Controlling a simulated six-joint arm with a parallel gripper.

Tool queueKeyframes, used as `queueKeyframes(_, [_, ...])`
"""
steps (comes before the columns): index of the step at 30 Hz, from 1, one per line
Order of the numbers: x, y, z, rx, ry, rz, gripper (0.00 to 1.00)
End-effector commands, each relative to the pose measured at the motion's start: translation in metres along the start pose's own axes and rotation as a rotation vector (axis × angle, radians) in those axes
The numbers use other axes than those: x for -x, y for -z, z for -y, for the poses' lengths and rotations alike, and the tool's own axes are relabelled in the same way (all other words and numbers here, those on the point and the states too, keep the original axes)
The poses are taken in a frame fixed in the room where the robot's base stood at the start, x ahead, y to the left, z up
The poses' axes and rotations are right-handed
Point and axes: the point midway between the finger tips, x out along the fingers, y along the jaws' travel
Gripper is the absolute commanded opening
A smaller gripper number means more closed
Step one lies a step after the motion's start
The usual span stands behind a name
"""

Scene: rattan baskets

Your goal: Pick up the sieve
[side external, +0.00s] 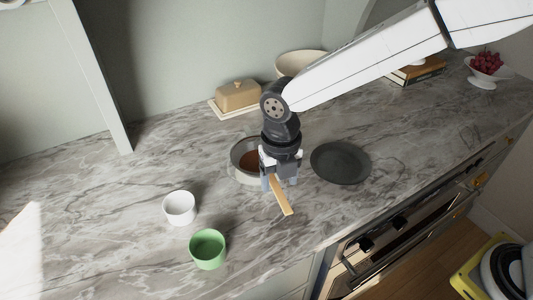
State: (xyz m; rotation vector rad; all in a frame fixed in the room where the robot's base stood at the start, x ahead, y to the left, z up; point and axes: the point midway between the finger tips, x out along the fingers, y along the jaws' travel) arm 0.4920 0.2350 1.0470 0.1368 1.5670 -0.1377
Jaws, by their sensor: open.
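The sieve appears to be the round, pale grey-rimmed piece (233,163) with a brown inside, on the marble counter near the middle of the side external view. A light wooden handle (284,202) sticks out toward the front right and seems to belong to it. My gripper (279,182) points down over the handle, close to the rim. It is open, with the handle passing below or between its fingers; I cannot tell which. The gripper hides the join of handle and rim.
A dark plate (340,162) lies just right of my gripper. A white cup (179,207) and a green cup (208,249) stand front left. A butter dish (238,96) and a cream bowl (301,64) are behind. The counter's front edge is at lower right.

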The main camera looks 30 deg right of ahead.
Motion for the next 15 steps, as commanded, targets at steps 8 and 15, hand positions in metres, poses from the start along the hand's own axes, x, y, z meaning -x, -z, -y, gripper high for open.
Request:
queueKeyframes(8, [-0.032,0.002,0.0,0.0,0.001,-0.001,0.68])
queueKeyframes(15, [-0.044,0.001,0.0,0.0,-0.001,0.001,0.68])
